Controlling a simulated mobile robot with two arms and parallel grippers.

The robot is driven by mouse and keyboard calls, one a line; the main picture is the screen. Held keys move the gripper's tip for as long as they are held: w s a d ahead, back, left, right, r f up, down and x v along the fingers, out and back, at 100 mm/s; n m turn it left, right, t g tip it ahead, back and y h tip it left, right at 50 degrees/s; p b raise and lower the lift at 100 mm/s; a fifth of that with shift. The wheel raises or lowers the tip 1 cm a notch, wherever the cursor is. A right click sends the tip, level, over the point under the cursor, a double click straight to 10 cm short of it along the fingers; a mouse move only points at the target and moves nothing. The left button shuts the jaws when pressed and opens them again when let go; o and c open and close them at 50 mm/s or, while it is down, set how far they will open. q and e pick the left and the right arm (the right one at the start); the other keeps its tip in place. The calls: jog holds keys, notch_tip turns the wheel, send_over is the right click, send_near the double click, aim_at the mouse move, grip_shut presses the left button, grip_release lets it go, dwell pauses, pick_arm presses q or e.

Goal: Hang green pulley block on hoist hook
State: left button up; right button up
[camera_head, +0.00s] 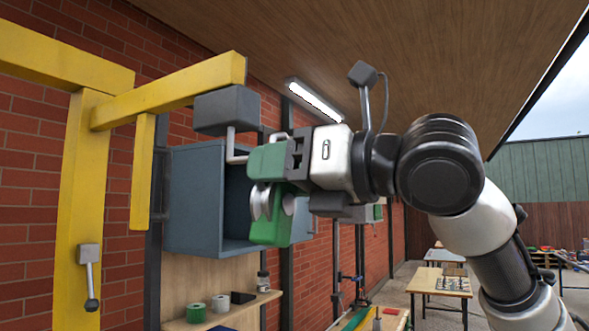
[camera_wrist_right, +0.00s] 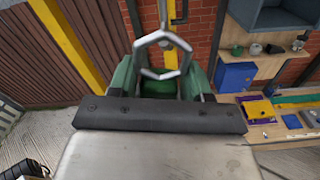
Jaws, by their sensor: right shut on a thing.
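The green pulley block (camera_head: 270,228) with grey wheels is in my right gripper (camera_head: 291,160), which is shut on it. In the head view it is level with the hoist hook (camera_head: 231,146), a pale bent rod below the dark grey box on the yellow boom. In the right wrist view, the pulley block (camera_wrist_right: 122,76) shows beyond the dark gripper edge. A grey angular ring (camera_wrist_right: 142,55) stands over it, and a metal rod (camera_wrist_right: 163,12) comes down from above, overlapping the ring. I cannot tell whether the ring is around the hook or just in front. My left gripper is not in view.
The yellow hoist frame (camera_head: 87,190) stands at the left, with its boom (camera_head: 170,92) and a grey lever (camera_head: 89,270). A blue-grey open cabinet (camera_head: 195,200) hangs on the brick wall behind the pulley block. A wooden shelf (camera_head: 240,308) with tape rolls is below.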

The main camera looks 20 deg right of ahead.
jog(key=shift+w+a+f, duration=0.35)
jog(key=shift+w+a, duration=0.4)
jog(key=shift+w, duration=0.2)
jog(key=shift+w+a+f, duration=0.3)
jog(key=shift+w+a, duration=0.45)
jog(key=shift+w, duration=0.15)
jog(key=o, duration=1.2)
jog(key=shift+f, duration=0.1)
jog(key=b+v, duration=0.4)
jog(key=v, duration=0.7)
jog(key=shift+w, duration=0.1)
